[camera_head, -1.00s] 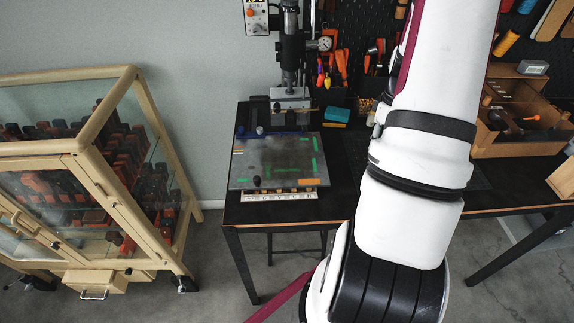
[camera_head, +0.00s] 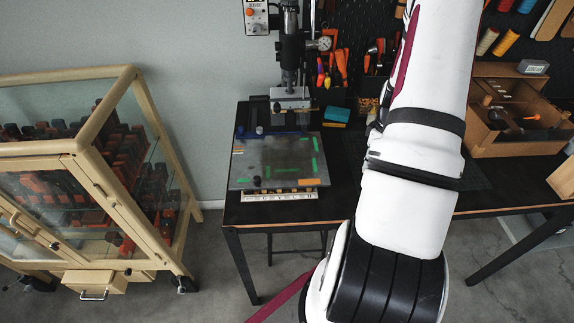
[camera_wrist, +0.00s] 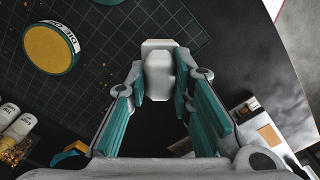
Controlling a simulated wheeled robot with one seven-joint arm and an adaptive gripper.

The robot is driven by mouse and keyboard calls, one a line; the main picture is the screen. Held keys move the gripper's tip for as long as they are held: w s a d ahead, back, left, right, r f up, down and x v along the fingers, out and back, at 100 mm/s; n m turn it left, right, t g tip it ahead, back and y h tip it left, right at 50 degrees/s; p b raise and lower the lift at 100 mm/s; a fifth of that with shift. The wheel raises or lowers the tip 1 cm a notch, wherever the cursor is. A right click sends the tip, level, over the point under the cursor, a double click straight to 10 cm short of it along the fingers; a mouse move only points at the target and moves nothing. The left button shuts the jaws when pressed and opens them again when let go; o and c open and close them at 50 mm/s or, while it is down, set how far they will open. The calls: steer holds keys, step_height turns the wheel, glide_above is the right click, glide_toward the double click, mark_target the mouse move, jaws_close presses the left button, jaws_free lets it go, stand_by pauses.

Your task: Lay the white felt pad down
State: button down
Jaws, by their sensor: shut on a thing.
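My gripper (camera_wrist: 159,92) shows in the wrist view with its two teal-lined fingers closed in on a pale white piece. This piece, which looks like the white felt pad (camera_wrist: 158,72), sits between the fingertips and reaches past them. It is held over the dark bench, near the edge of a gridded mat; its height above the surface is hard to tell. In the head view my arm hides the gripper and the pad.
A round yellow-topped tin (camera_wrist: 52,48) lies on the gridded mat (camera_wrist: 130,25). Small white-capped bottles (camera_wrist: 14,122) stand at the left of the wrist view. The stamping press (camera_head: 290,75), its plate (camera_head: 275,160) and a wooden organizer (camera_head: 515,115) occupy the bench. A glass cabinet (camera_head: 95,175) stands left.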

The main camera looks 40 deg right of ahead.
steer(key=shift+f, duration=0.15)
steer(key=shift+f, duration=0.35)
steer(key=shift+f, duration=0.35)
steer(key=shift+f, duration=0.35)
steer(key=shift+f, duration=0.3)
steer(key=shift+f, duration=0.35)
steer(key=shift+f, duration=0.25)
steer(key=c, duration=1.3)
jaws_free()
